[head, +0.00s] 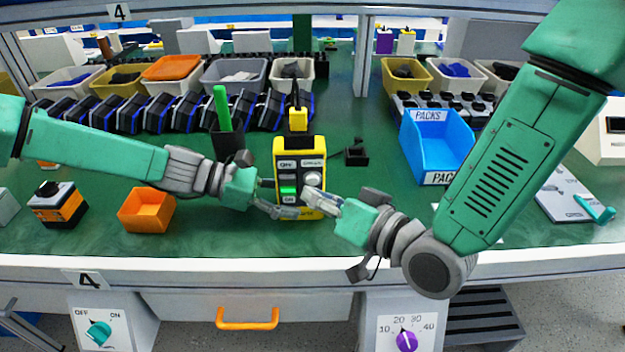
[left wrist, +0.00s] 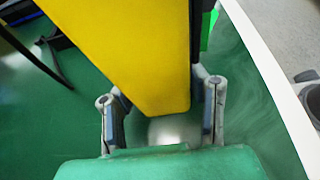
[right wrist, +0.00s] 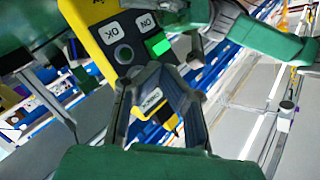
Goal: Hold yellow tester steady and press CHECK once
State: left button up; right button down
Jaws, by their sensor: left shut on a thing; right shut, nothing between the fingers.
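The yellow tester (head: 318,148) stands upright on the green bench in the head view, with a dark front panel. Its green switch (head: 288,190) is beside the ON label, and a pale round button (head: 311,179) sits at right. My left gripper (head: 283,209) is shut on the tester's lower part; the left wrist view shows the yellow body (left wrist: 150,50) between its fingers. My right gripper (head: 312,199) is shut and empty, fingertips close to the panel below the round button. The right wrist view shows the CHECK label (right wrist: 152,100) between its finger links; contact cannot be told.
An orange bin (head: 147,210) and a black-orange device (head: 58,205) stand at left. A black holder with a green stick (head: 222,108) is behind my left gripper. A blue PACKS bin (head: 437,145) is at right. Rows of dark devices and bins line the back.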

jog(key=shift+w, duration=0.1)
jog(key=shift+w, duration=0.25)
jog(key=shift+w, duration=0.5)
dwell(0.6)
jog(key=shift+s, duration=0.1)
jog(key=shift+s+r, duration=0.1)
jog(key=shift+s, duration=0.7)
jog(key=s, duration=0.5)
dwell(0.3)
dwell(0.5)
